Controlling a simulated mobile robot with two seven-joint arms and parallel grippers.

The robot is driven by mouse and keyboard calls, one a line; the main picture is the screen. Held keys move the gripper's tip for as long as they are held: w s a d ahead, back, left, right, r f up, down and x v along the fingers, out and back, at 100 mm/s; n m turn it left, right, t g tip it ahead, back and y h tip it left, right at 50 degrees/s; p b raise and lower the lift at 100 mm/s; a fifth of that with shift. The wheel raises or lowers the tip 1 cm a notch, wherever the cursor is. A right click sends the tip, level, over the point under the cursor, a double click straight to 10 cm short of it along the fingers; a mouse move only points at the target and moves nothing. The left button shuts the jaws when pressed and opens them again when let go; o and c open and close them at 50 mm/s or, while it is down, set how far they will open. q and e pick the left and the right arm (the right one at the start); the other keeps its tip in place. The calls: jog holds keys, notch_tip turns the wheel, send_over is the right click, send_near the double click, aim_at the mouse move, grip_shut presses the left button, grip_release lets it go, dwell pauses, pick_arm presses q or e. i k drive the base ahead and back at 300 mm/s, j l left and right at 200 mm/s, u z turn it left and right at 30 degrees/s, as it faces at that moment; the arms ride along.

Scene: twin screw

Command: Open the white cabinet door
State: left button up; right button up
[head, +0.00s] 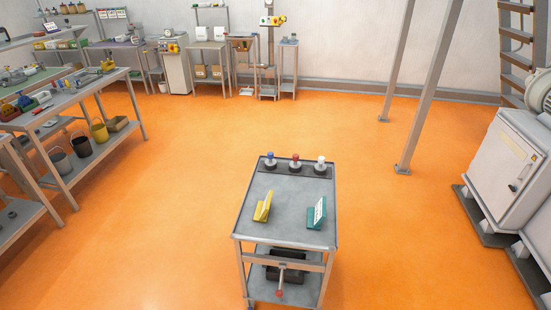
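A white cabinet (503,168) stands at the right edge on dark grey feet. Its door faces left toward the open floor and looks shut. A small black handle (513,187) sits on the door, with a yellowish label above it. A second, smaller white cabinet (176,72) with a control panel on top stands by the back wall at the left. I cannot tell from the picture alone which cabinet the task names. Neither of my grippers shows in the head view.
A grey cart (286,215) with colored knobs and yellow and green holders stands in the front middle. Grey posts (430,90) stand between the cart and the back wall. Workbenches (70,95) line the left. The orange floor (390,220) between cart and right cabinet is clear.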

aim_at(504, 158)
jog(key=z, duration=1.4)
jog(key=i+u, duration=0.25)
jog(key=i, duration=1)
jog(key=i+u, duration=0.15)
jog(key=i, duration=0.45)
jog(key=i+u, duration=0.15)
jog(key=i, duration=0.45)
jog(key=i+l+u, duration=0.15)
jog(key=i, duration=0.4)
jog(key=i+l+u, duration=0.15)
jog(key=i, duration=0.45)
jog(key=i+l+z, duration=0.1)
jog(key=i+z, duration=0.15)
jog(key=i, duration=0.2)
jog(key=i+z, duration=0.2)
jog(key=i, duration=0.3)
jog(key=i+z, duration=0.25)
jog(key=i, duration=0.2)
jog(key=i+j+z, duration=0.2)
jog(key=i, duration=0.25)
jog(key=i+j+z, duration=0.25)
jog(key=i, duration=0.2)
jog(key=i+z, duration=0.1)
jog(key=i, duration=0.3)
